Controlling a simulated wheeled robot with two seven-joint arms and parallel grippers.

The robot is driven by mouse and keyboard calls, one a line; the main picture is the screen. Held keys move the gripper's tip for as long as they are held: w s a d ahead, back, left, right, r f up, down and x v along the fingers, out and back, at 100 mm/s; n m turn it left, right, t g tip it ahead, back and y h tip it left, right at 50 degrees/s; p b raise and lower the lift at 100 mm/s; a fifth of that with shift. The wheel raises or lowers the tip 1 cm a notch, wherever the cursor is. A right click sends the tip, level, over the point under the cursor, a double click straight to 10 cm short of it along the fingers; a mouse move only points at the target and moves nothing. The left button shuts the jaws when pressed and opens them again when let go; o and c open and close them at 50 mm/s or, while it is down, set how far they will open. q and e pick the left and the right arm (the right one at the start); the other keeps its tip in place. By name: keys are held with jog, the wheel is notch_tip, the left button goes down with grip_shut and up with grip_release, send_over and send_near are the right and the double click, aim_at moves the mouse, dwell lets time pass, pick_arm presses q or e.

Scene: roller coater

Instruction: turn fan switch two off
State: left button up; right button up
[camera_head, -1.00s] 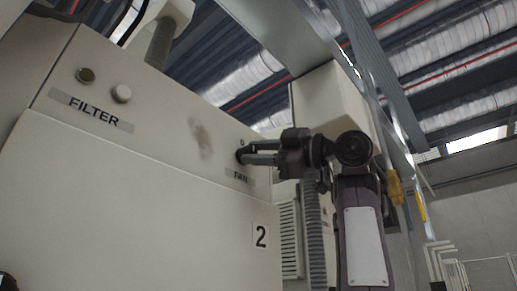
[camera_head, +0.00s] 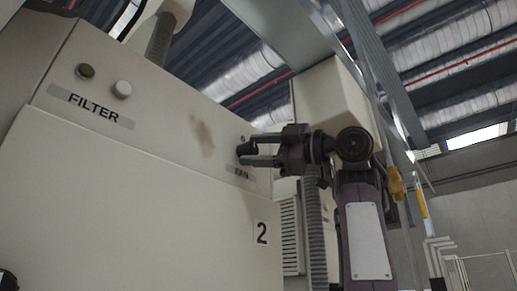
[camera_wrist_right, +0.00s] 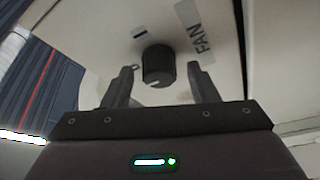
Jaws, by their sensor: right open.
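The fan switch (camera_wrist_right: 158,66) is a black round knob with a pale pointer mark, on a cream panel beside a FAN label (camera_wrist_right: 200,38) in the right wrist view. In the head view the FAN label (camera_head: 242,173) is partly visible below my right gripper (camera_head: 243,156).
A ribbed grey hose (camera_head: 318,225) hangs behind my right arm. A yellow fitting (camera_head: 396,184) is to the right.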

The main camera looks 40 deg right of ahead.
jog(key=b+v, duration=0.2)
jog(key=v, duration=0.6)
jog(key=shift+b, duration=0.35)
jog(key=shift+w, duration=0.2)
jog(key=shift+s, duration=0.1)
